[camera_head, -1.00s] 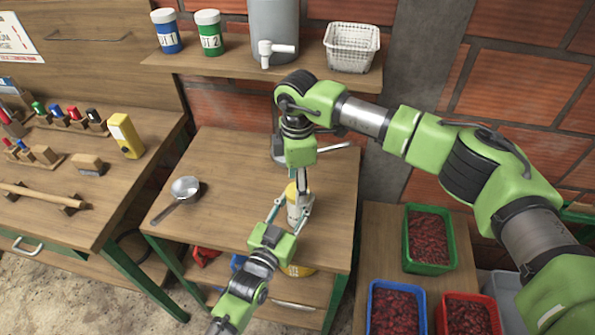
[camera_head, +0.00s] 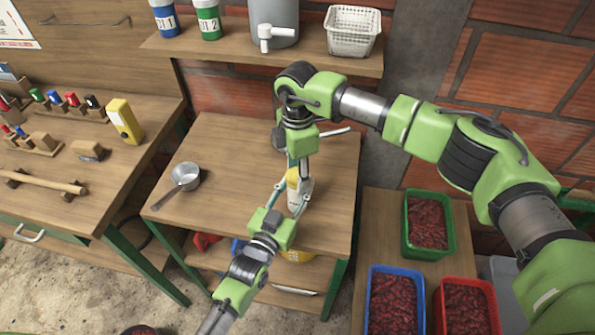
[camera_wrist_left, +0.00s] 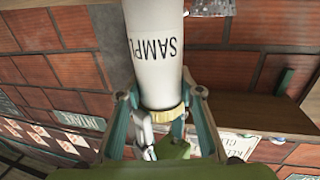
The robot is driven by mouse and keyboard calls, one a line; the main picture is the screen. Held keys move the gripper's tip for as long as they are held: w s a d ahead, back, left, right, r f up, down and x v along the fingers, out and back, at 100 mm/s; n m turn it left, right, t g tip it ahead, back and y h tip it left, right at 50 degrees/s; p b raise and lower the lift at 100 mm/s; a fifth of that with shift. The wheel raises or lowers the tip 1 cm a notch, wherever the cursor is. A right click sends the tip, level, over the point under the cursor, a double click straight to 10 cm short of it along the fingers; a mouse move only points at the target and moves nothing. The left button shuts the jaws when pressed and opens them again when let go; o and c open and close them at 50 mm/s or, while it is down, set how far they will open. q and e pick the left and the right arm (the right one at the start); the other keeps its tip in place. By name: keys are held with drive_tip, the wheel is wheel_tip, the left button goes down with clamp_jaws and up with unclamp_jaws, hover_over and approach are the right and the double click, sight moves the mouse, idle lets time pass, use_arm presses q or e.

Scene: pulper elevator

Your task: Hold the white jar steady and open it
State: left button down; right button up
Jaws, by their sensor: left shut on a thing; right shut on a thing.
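The white jar (camera_head: 305,187) with a yellow lid (camera_head: 293,177) is upright over the middle table, partly hidden by my grippers. In the left wrist view the jar (camera_wrist_left: 158,50) appears upside down, with "SAMPLE" lettering, its yellow lid (camera_wrist_left: 163,115) towards the bottom of the picture. My left gripper (camera_head: 291,193) is shut on the jar from the near side, its fingers on either side of it. My right gripper (camera_head: 298,170) comes down from above and is shut at the lid. Its grey fingers also show around the lid in the left wrist view. The exact contacts are partly hidden.
A metal pan (camera_head: 184,176) lies on the left of the table (camera_head: 235,140). A shelf (camera_head: 225,50) above holds two lidded jars, a grey tank (camera_head: 275,25) and a white basket (camera_head: 352,32). Crates of red fruit (camera_head: 428,222) stand at the right.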

drive_tip(key=n, duration=1.4)
drive_tip(key=shift+r+n, duration=0.1)
drive_tip(key=shift+n, duration=0.2)
drive_tip(key=n, duration=0.3)
drive_tip(key=shift+n, duration=0.3)
drive_tip(key=n, duration=0.3)
drive_tip(key=shift+n, duration=0.3)
drive_tip(key=n, duration=1.9)
drive_tip(key=shift+n, duration=0.3)
drive_tip(key=n, duration=1.1)
drive_tip(key=shift+r, duration=0.3)
drive_tip(key=shift+r, duration=0.9)
